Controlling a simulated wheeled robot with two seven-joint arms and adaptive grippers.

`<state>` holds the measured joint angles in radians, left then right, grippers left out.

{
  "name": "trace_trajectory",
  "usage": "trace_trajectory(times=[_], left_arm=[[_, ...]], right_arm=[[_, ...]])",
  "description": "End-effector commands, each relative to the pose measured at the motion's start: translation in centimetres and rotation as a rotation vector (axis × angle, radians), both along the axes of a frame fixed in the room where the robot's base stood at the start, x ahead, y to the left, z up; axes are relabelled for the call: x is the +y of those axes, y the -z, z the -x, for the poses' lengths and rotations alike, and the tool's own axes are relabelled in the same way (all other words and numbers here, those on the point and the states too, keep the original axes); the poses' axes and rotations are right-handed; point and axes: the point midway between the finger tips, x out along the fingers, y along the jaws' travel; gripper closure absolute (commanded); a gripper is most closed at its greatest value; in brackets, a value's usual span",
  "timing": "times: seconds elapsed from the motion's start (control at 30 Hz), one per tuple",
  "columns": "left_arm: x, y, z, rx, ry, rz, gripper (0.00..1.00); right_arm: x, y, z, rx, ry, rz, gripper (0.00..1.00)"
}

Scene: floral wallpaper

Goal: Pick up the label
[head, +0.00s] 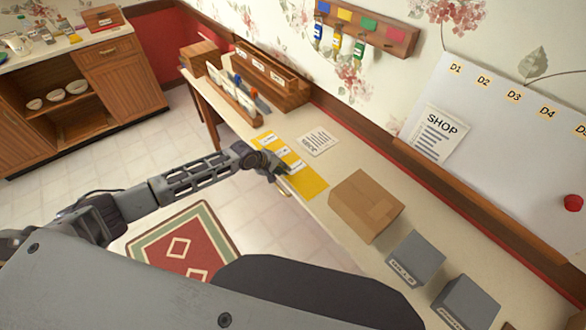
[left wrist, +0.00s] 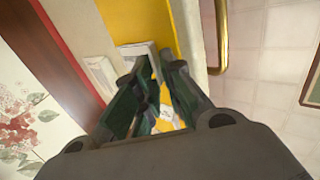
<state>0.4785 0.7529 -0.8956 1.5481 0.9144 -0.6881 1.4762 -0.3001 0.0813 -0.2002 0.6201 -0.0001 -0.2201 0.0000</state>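A yellow mat (head: 312,184) lies on the long table, with a few small white labels (head: 283,152) on it. My left gripper (head: 284,170) is low over the mat's front edge, close to the labels. In the left wrist view, the left gripper (left wrist: 157,66) points at the yellow mat (left wrist: 140,20), its green-padded fingers apart. One white label (left wrist: 138,50) shows just beyond the fingertips, and some white and yellow shows between the fingers. I cannot tell whether the fingers touch a label. My right gripper is not in view.
A cardboard box (head: 366,205) and grey boxes (head: 415,258) stand right of the mat. A printed sheet (head: 317,141) lies behind it. Wooden organisers (head: 270,80) stand at the table's far end. A brass handle (left wrist: 222,40) runs along the table's front edge.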

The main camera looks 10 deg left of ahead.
Motion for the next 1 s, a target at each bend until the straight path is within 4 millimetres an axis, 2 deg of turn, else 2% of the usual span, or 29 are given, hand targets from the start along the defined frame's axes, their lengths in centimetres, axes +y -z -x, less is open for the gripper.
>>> trace_trajectory(times=[0.47,0.57,1.0], left_arm=[[-0.04,0.03,-0.02,0.0,0.0,0.0,0.89],[-0.04,0.04,-0.01,0.0,0.0,0.0,1.0],[-0.04,-0.14,-0.02,-0.001,0.0,0.001,1.0]], right_arm=[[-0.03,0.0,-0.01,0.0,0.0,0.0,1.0],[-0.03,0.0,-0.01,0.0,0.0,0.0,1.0],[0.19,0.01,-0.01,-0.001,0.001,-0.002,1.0]])
